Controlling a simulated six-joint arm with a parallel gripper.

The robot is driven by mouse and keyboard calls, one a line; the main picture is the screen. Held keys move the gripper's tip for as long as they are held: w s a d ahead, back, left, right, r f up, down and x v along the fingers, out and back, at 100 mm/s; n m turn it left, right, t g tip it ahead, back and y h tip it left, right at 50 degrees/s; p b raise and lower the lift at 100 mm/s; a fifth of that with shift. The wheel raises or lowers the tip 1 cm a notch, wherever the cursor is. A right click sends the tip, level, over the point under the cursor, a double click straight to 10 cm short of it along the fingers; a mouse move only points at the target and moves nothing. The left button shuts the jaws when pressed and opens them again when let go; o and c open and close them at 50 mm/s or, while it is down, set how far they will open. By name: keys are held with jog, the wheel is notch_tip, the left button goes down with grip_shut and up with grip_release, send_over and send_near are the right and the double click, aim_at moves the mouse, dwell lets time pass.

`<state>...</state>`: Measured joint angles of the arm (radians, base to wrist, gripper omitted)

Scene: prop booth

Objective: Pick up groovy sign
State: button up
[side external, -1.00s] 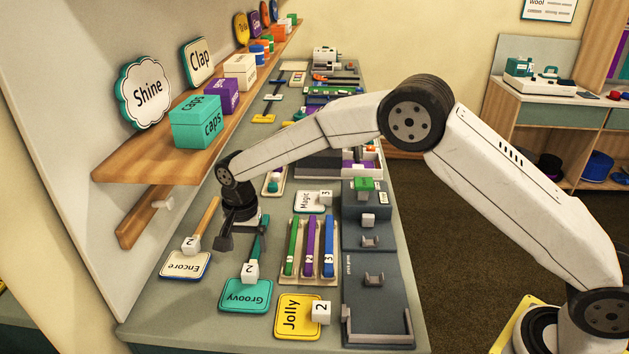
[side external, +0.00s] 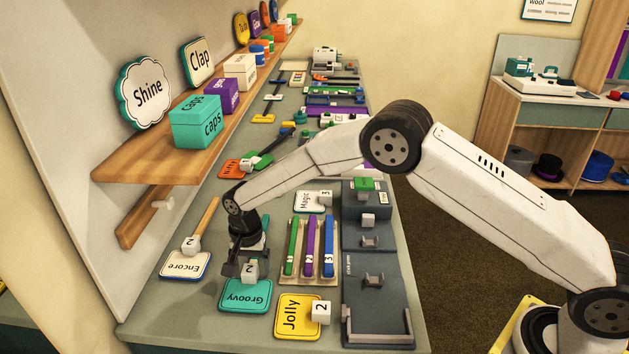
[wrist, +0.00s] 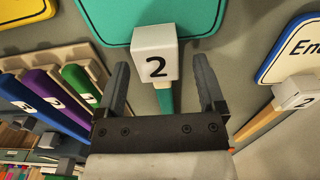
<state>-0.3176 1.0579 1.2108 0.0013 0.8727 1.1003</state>
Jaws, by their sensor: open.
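The groovy sign (side external: 246,296) is a teal board lettered "Groovy", lying flat on the counter, with a white cube marked 2 (side external: 250,268) where its teal handle joins. In the wrist view the teal board (wrist: 120,15) is at the top, with the cube (wrist: 155,52) just below it. The handle (wrist: 164,101) runs down from the cube toward my gripper. My gripper (wrist: 161,82) is open, its two fingers on either side of the handle and cube, with gaps on both sides. In the side view my gripper (side external: 233,266) covers part of the handle.
The Encore sign (side external: 185,265) lies close on the left and the Jolly sign (side external: 297,315) on the right. A tray with green, purple and blue bars (side external: 310,248) is right of the handle. A wooden shelf (side external: 140,172) overhangs the counter's left side.

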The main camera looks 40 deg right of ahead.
jog(key=shift+f, duration=0.35)
grip_shut()
dwell(0.3)
